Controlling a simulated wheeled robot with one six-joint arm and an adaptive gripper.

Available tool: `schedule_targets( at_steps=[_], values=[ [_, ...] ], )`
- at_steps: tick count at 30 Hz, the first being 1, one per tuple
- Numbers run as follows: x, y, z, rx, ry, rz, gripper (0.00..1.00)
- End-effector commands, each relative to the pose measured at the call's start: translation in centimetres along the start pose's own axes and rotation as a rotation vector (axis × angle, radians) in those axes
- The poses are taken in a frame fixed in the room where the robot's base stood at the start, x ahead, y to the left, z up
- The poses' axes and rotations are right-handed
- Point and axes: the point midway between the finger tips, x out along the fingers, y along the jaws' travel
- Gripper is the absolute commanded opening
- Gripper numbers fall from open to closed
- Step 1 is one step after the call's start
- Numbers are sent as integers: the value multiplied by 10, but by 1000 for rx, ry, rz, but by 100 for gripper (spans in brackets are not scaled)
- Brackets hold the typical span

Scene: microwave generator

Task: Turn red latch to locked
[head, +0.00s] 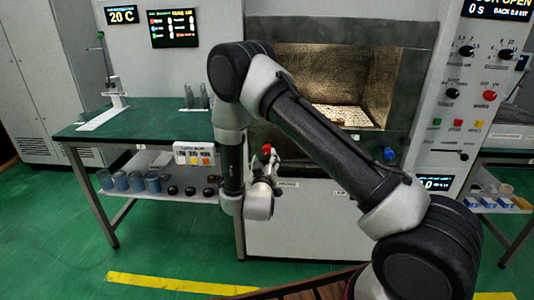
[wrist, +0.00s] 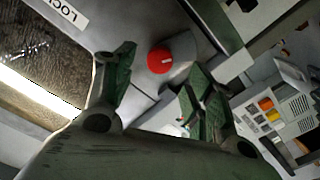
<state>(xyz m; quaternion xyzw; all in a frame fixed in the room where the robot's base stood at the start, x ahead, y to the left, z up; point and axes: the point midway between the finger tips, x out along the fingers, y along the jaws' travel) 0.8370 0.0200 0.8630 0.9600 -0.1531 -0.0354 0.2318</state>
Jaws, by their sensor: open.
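The red latch (wrist: 160,61) is a round red knob with a short pale mark on its face, set on a grey panel. It lies between and beyond the two dark green fingers of my gripper (wrist: 159,76), which are apart with nothing held. I cannot tell how far the fingertips are from the knob. In the head view the red latch (head: 267,149) shows at the lower left of the lit chamber, with my gripper (head: 268,165) close by it, partly hidden by my arm. A white label (wrist: 68,12) starting "LOC" is cut off at the wrist view's top.
The lit chamber (head: 335,85) is at the back centre, with a blue knob (head: 389,154) at its lower right. A control panel (head: 470,95) stands right. A green-topped bench (head: 150,121) with bottles (head: 188,97) is left, with jars (head: 137,181) on its lower shelf.

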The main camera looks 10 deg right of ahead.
Motion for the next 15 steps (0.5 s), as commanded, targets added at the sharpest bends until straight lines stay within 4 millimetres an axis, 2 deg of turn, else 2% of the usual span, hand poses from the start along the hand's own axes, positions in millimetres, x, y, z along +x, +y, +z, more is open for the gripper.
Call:
schedule_targets(
  at_steps=[3,9,15],
  values=[
    [22,1,0,3,-1,3,55],
    [51,0,1,2,-2,0,55],
    [62,0,1,2,-2,-2,55]
  ],
)
